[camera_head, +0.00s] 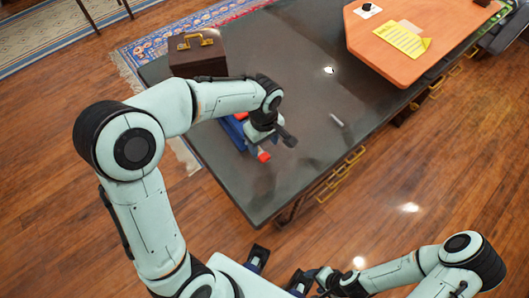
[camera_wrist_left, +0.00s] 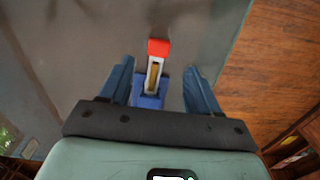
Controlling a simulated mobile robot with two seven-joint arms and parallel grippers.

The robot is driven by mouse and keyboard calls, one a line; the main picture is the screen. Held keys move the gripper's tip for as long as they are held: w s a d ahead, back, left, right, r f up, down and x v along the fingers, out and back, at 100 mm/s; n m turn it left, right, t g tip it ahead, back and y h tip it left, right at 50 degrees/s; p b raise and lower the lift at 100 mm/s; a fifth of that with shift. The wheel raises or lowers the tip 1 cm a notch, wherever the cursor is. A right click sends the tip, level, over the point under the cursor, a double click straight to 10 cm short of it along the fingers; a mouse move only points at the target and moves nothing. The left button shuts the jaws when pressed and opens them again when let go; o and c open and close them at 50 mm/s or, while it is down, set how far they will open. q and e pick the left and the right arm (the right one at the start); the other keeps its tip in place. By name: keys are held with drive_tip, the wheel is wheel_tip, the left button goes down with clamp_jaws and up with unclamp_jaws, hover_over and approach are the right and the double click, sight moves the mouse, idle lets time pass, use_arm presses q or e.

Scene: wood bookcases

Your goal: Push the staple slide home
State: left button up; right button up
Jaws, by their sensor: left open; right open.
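A blue stapler (camera_head: 235,132) lies on the dark tabletop, partly hidden by my left arm in the head view. In the left wrist view its blue body (camera_wrist_left: 147,101) is low between my fingers. The pale staple slide (camera_wrist_left: 153,76) sticks out of the body, with brass-coloured staples in it and a red end (camera_wrist_left: 158,47). The red end (camera_head: 263,156) also shows in the head view. My left gripper (camera_wrist_left: 159,68) is open, its fingers on either side of the slide with gaps. My right gripper (camera_head: 278,271) is open and empty, low in the head view, away from the table.
The dark table (camera_head: 300,60) is mostly clear around the stapler. A brown case (camera_head: 197,56) with a yellow handle stands at its far left. An orange board (camera_head: 400,50) with a yellow paper (camera_head: 401,40) lies at the right. A small white item (camera_head: 336,120) lies near the front edge.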

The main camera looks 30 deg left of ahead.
sight(264, 156)
use_arm(q)
wheel_tip(264, 156, down, 7)
drive_tip(key=shift+w+r, duration=0.1)
idle(0.3)
